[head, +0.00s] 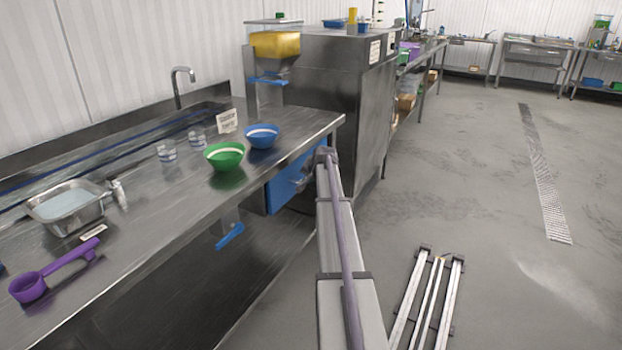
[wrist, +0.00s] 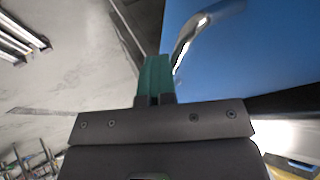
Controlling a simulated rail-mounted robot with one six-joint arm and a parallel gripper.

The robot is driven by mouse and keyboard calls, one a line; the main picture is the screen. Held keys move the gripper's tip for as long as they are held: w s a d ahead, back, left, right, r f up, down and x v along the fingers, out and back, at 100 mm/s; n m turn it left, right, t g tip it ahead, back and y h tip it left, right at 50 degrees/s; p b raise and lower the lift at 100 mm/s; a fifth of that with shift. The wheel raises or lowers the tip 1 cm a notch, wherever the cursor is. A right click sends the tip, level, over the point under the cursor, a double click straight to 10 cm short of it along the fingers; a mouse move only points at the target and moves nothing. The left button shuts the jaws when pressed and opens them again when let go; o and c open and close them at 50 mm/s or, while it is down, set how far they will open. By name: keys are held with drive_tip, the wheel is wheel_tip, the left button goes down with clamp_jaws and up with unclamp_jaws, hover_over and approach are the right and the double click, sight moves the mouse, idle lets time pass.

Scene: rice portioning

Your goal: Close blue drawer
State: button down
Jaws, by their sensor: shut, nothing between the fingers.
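The blue drawer (head: 283,190) sits under the right end of the steel worktop, partly hidden by my arm. I cannot tell how far out it stands. In the wrist view, its blue front (wrist: 265,55) fills the upper right, with a curved metal handle (wrist: 188,38) on it. My gripper (wrist: 155,62) has green fingers, shut together with nothing between them. The fingertips are just left of the handle's lower end in the wrist view, close to it. I cannot tell whether they touch. In the head view the fingers are hidden behind my arm.
On the worktop (head: 150,235) stand a green bowl (head: 224,156), a blue bowl (head: 262,136), clear cups, a metal tray (head: 68,205) and a purple scoop (head: 50,272). A yellow-hopper dispenser (head: 275,45) and a steel cabinet (head: 340,95) stand behind. Open floor lies right.

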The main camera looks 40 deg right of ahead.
drive_tip(key=shift+w, duration=0.15)
drive_tip(key=s+a+r+p, duration=0.1)
drive_tip(key=s+r+p, duration=0.6)
drive_tip(key=s, duration=0.3)
drive_tip(key=shift+f, duration=0.1)
drive_tip(key=s+a+r+n+g+y+p, duration=0.1)
drive_tip(key=s+a, duration=0.5)
drive_tip(key=a, duration=1.1)
drive_tip(key=s+a+r+n+g+y+p, duration=0.1)
drive_tip(key=s+a+r+n+g+p, duration=0.2)
drive_tip(key=a, duration=1.5)
drive_tip(key=s+a+r+n+g+p, duration=0.2)
drive_tip(key=s+a+n+p, duration=0.4)
drive_tip(key=a, duration=1.2)
drive_tip(key=s+n+g, duration=0.1)
drive_tip(key=s+n, duration=0.1)
drive_tip(key=s, duration=0.1)
drive_tip(key=shift+s+r+n+g+y+p, duration=0.2)
drive_tip(key=shift+r+n+g+y+p, duration=0.1)
drive_tip(key=shift+r+n+y, duration=0.1)
